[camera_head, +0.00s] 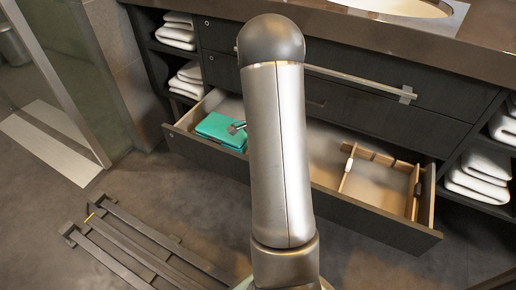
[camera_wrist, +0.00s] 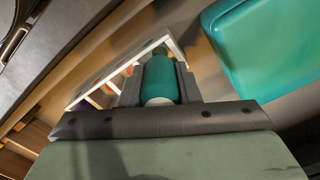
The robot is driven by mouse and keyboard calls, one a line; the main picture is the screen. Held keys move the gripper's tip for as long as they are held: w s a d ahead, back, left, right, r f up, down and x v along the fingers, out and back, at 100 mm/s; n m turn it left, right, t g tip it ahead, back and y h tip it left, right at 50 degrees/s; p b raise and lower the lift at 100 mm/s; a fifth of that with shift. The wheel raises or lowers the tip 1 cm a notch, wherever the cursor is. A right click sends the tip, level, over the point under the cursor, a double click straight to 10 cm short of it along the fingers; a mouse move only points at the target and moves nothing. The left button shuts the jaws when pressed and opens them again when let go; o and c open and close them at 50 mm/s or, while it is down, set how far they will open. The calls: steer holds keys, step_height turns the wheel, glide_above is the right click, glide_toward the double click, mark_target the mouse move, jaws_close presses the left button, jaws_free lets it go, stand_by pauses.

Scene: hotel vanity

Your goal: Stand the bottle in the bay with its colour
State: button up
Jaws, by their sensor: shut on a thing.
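In the wrist view my gripper (camera_wrist: 160,76) is shut on a bottle (camera_wrist: 160,80) with a teal body and a pale band at the end nearest the camera. Its far end is partly hidden. Beyond it is a white-edged divided rack (camera_wrist: 88,86) with orange and purple patches in its gaps; I cannot tell whether it touches the bottle. In the head view the arm hides most of my gripper and the bottle.
A teal box (camera_head: 222,130) lies in the drawer's left part; it also shows in the wrist view (camera_wrist: 265,50). The counter (camera_head: 440,40) overhangs the drawer. Shelves of folded white towels (camera_head: 480,180) flank it. A slatted rack (camera_head: 130,250) stands on the floor at front left.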

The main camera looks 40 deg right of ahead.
steer(key=shift+f+b, duration=0.35)
steer(key=shift+f, duration=0.3)
steer(key=o, duration=1)
steer(key=shift+o, duration=0.2)
step_height(320, 180, up, 18)
steer(key=p, duration=0.6)
steer(key=shift+f, duration=0.25)
